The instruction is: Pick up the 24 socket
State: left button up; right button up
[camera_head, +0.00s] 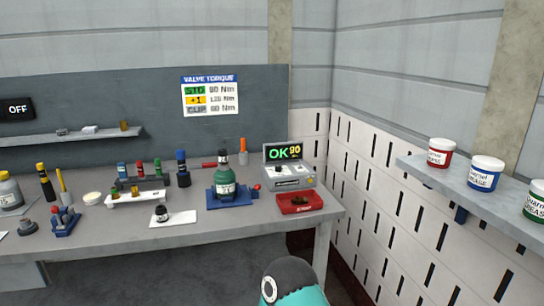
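Several small upright pieces with coloured tops, possibly sockets, stand in a row on a dark rack (150,184) on the workbench. They have a blue-green one (121,169), a red one (140,169) and a blue one (158,167). A taller dark piece with a blue top (183,172) stands at the right end of the row. A small dark round piece (160,214) sits on a white pad at the front of the bench. No size marks are readable, so I cannot tell which is the 24 socket. Neither of my grippers is in view.
A white tray (135,197) holds small parts. Jars stand on a right shelf (488,193). The bench (240,225) is clear along its front right.

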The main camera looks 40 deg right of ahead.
aim_at(223, 155)
jog(key=z, duration=0.5)
jog(key=i, duration=1)
